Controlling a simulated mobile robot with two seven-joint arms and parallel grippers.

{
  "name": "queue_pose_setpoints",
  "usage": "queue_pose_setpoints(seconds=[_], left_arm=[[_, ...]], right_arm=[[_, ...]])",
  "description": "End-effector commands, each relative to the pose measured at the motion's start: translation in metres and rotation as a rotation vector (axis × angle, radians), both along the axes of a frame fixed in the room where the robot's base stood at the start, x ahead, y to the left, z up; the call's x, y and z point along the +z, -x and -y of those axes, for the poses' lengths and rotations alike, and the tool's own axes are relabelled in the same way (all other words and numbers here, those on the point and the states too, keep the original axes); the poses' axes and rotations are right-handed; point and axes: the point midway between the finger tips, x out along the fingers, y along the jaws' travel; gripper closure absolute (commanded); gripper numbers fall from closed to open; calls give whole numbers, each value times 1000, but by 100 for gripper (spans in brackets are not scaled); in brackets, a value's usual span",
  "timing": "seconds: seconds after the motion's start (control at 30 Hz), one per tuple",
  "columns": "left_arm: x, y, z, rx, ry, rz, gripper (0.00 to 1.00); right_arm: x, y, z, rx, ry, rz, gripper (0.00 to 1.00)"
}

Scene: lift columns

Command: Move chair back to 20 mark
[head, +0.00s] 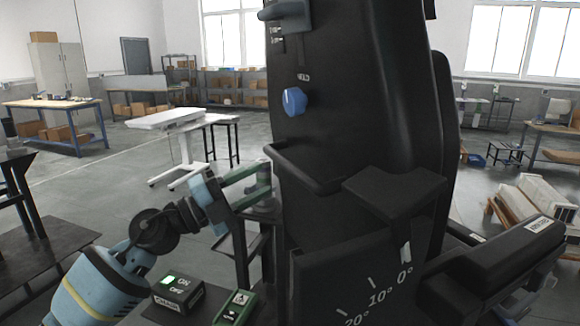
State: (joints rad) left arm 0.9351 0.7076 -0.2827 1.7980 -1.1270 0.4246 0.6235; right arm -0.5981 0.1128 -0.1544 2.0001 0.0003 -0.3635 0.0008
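The black chair back (360,100) stands nearly upright in the middle of the head view. A black bar handle (308,172) sticks out from its lower left side. Below is a black scale plate (345,280) with white marks 0°, 10° and 20°; the 20° mark is partly cut off by the lower edge. A small white pointer (405,252) sits by the 0° mark. My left gripper (262,183) has green fingers spread apart with a gap between them. Its tips are close to the left of the handle; I cannot tell whether they touch it. My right gripper is not seen.
A switch box (178,299) with a lit green ON light and a green box (235,306) sit at the lower front. A black armrest (500,265) reaches out at right. A white table (190,122) and shelves (235,88) stand farther back, with open floor between.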

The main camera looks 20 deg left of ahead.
Motion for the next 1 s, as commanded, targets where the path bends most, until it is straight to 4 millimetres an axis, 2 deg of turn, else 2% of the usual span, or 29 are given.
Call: queue_pose_setpoints(seconds=[0.2,0.53,0.93,1.0], left_arm=[[14,-16,19,-3,4,5,60],[23,-44,48,-1,3,2,60],[24,-49,53,0,2,1,60],[24,-49,53,0,2,1,69]], right_arm=[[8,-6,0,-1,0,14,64],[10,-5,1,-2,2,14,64],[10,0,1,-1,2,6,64],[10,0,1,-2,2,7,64]])
